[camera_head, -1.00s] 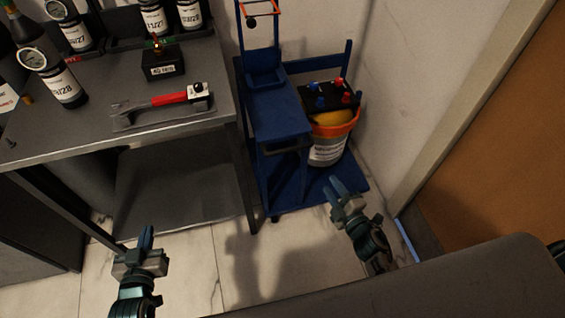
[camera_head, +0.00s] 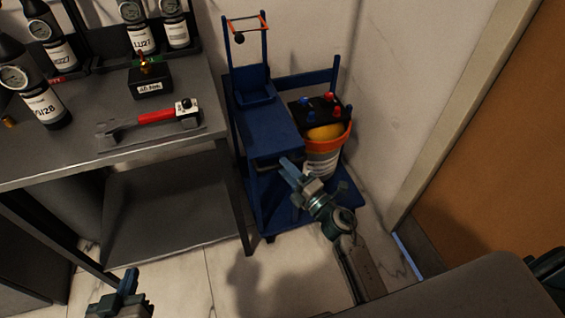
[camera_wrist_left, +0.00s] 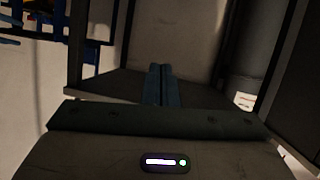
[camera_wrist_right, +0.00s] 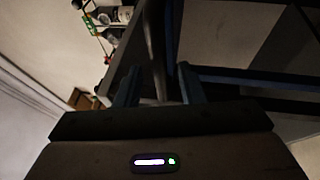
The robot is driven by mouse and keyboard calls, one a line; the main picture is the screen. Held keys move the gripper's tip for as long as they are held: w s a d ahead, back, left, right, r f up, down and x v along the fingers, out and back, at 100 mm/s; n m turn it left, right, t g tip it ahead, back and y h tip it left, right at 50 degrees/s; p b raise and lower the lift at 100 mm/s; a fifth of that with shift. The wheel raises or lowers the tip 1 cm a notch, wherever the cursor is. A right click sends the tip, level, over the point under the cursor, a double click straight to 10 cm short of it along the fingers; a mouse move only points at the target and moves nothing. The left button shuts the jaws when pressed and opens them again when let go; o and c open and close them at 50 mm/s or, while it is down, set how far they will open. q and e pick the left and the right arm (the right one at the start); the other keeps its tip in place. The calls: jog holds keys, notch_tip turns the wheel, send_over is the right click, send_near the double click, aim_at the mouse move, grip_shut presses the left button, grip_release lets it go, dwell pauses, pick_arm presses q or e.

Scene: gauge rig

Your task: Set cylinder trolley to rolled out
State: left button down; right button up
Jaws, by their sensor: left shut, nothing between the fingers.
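The blue cylinder trolley (camera_head: 268,132) stands on the floor beside the grey bench, against the wall, with an upright frame and an orange-red bar (camera_head: 248,24) at its top. My right gripper (camera_head: 290,172) is open in front of the trolley; in the head view it overlaps the trolley's lower part, and contact cannot be told. Its two fingers are apart in the right wrist view (camera_wrist_right: 160,88), with a blue bar close ahead. My left gripper (camera_head: 128,280) is low at the bottom left of the head view. Its fingers are shut together and empty in the left wrist view (camera_wrist_left: 160,85).
An orange-rimmed bucket (camera_head: 322,160) with a black box on top stands on the trolley's right side. The bench (camera_head: 75,150) at left carries bottles with gauges and a red-handled tool (camera_head: 155,119). A door (camera_head: 490,150) is at right. Floor in front is clear.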

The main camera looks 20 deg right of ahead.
jog(key=shift+x, duration=1.05)
pick_arm(q)
jog(key=shift+s+d+f+g, duration=0.1)
jog(key=shift+s+f+g, duration=0.25)
jog(key=shift+f, duration=0.15)
pick_arm(e)
grip_shut()
